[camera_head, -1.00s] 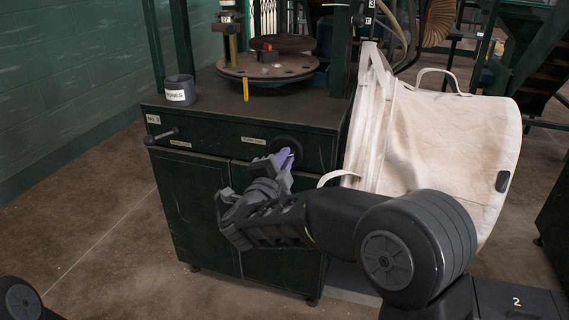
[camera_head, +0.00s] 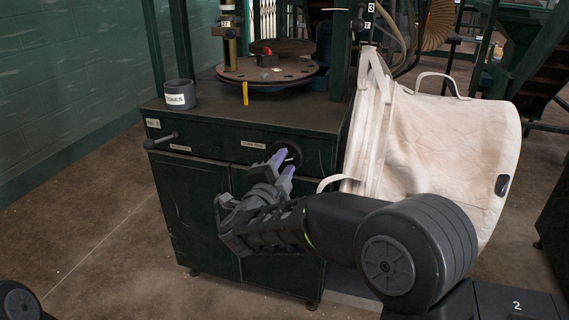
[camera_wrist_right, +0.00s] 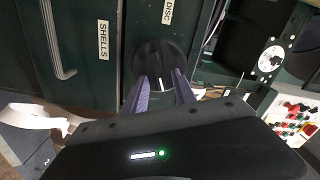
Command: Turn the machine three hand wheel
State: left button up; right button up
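The black round hand wheel (camera_head: 289,151) is on the upper front of the dark green machine cabinet (camera_head: 205,210). It also shows in the right wrist view (camera_wrist_right: 160,57), below the DISC label. My right gripper (camera_head: 283,164) is at the wheel, with its two purple fingers apart. In the right wrist view the fingers (camera_wrist_right: 160,83) point at the wheel's face, with a small pale bar on the wheel showing between them. I cannot tell whether they touch it. My left gripper is out of view.
A bar handle (camera_head: 161,139) sticks out at the cabinet's left front. A grey labelled cup (camera_head: 180,94) and a round perforated plate (camera_head: 268,70) are on top. A large cream bulk bag (camera_head: 455,140) hangs close on the right. The floor (camera_head: 90,230) at left is clear.

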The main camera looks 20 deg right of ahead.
jog(key=p+v, duration=0.1)
jog(key=v, duration=0.6)
jog(key=shift+p, duration=0.35)
jog(key=shift+s+a, duration=0.15)
